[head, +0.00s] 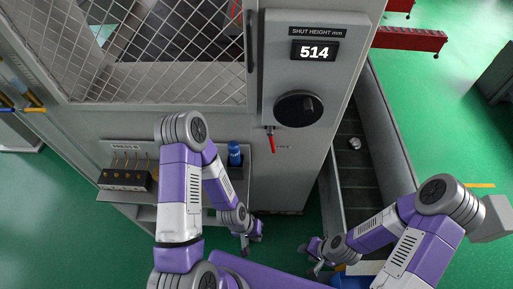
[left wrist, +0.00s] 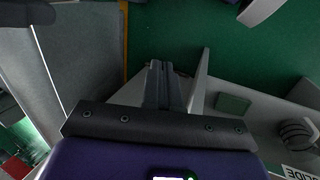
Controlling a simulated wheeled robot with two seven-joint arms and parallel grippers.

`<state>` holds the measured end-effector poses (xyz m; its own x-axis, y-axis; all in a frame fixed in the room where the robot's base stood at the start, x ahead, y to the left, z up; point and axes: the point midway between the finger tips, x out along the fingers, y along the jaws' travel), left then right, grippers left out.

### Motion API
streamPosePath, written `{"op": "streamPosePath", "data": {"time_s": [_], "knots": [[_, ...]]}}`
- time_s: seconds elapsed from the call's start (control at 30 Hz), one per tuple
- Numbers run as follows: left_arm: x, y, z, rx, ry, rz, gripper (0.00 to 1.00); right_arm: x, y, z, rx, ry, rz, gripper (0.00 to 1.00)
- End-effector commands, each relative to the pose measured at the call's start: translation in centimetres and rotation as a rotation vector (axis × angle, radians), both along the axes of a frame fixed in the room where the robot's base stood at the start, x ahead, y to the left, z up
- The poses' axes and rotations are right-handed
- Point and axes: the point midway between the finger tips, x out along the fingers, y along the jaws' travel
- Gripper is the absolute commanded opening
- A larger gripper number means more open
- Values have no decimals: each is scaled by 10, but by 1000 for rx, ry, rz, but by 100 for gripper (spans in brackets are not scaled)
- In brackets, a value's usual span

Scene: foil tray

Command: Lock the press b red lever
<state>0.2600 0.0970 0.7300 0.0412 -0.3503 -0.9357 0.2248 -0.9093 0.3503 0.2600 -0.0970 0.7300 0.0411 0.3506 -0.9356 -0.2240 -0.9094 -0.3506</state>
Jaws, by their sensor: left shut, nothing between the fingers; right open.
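The red lever (head: 271,143) hangs pointing down on the grey press column, just below the round black knob (head: 298,108). My left gripper (head: 250,246) is well below the lever and slightly to its left, apart from it. In the left wrist view its fingers (left wrist: 163,85) are together with nothing between them. My right gripper (head: 312,264) is low in the head view, below and to the right of the lever, and holds nothing that I can see. I cannot make out the lever in the left wrist view.
A display reading 514 (head: 314,51) sits above the knob. A blue bottle (head: 234,154) and a dark box (head: 126,179) stand on the shelf at left. A grey conveyor (head: 360,180) runs along the column's right side. Green floor (head: 440,110) is open further right.

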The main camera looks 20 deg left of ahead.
Motion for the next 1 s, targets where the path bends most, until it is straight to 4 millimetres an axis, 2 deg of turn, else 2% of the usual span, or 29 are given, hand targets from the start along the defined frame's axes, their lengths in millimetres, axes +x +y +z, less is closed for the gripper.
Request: {"op": "streamPosePath", "data": {"time_s": [0.1,0.2,0.27,0.37,0.47,0.53,0.6,0.73,0.83,1.0], "knots": [[0,0,0,0,0,-1,0,0,0,0,-1,1,-1,43],[1,0,-1,-3,-3,4,0,0,0,-1,-1,1,-1,51],[6,-1,-4,-16,-21,25,0,0,0,-5,0,0,-1,51],[25,-4,-13,-69,-90,112,0,0,0,-18,0,0,-1,51],[61,-5,-19,-179,-214,271,0,0,0,-39,0,-1,-1,51],[92,-3,-15,-290,-322,410,0,0,0,-55,0,-1,-1,51],[122,5,-4,-420,-433,552,0,0,0,-70,0,0,-1,51],[164,33,32,-676,-621,777,0,0,0,-94,0,0,-1,51],[179,57,60,-852,-734,892,0,0,0,-106,0,0,-1,51],[186,85,93,-1040,-841,981,0,0,0,-116,0,-1,0,51]]}}
